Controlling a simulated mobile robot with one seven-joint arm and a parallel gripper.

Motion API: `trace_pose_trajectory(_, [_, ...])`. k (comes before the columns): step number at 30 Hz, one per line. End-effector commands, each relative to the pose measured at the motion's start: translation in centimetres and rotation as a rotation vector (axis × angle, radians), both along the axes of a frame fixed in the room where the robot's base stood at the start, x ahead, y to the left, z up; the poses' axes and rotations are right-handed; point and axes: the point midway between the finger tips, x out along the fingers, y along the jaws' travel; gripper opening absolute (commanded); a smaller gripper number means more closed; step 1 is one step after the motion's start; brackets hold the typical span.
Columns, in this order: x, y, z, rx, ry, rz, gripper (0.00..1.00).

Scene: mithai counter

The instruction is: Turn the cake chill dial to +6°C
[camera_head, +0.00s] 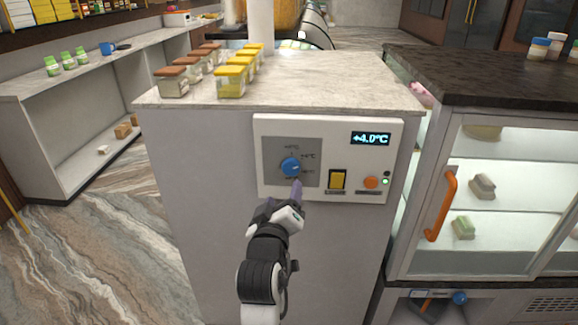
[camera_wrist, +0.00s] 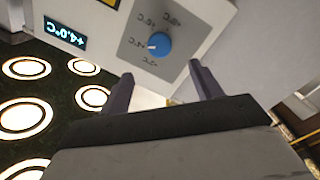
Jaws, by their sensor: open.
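The blue cake chill dial (camera_head: 290,167) sits on a grey square on the white control panel (camera_head: 262,130). In the wrist view the dial (camera_wrist: 160,47) shows upside down, with a white pointer mark towards a label that appears to be +4°C. The panel's display (camera_head: 370,139) reads +4.0°C, and it also shows in the wrist view (camera_wrist: 65,34). My gripper (camera_head: 284,193) is open and empty, just below and in front of the dial. In the wrist view its fingers (camera_wrist: 161,72) are apart, with the dial beyond the gap between them.
A yellow switch (camera_head: 337,180) and an orange button (camera_head: 371,182) are right of the dial. Several jars (camera_head: 231,82) stand on the counter top (camera_head: 310,85) above. A glass display case (camera_head: 500,200) with an orange handle (camera_head: 440,206) stands to the right.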

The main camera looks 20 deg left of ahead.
Motion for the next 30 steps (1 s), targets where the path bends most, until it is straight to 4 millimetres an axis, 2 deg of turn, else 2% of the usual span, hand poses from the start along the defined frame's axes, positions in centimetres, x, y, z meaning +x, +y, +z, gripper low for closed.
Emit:
trace_pose_trajectory(3, [2.7,0.6,0.4,0.004,0.002,-0.001,0.64])
trace_pose_trajectory(9, [6.7,1.4,0.4,0.004,0.001,0.000,0.64])
trace_pose_trajectory(15, [9.4,2.0,0.2,0.004,0.000,0.001,0.64])
trace_pose_trajectory(20, [10.2,2.2,0.2,0.003,-0.002,0.002,0.64])
trace_pose_trajectory(28, [10.3,2.2,0.1,0.003,-0.002,0.002,0.64])
trace_pose_trajectory(30, [10.3,2.2,0.1,0.003,-0.002,0.002,0.55])
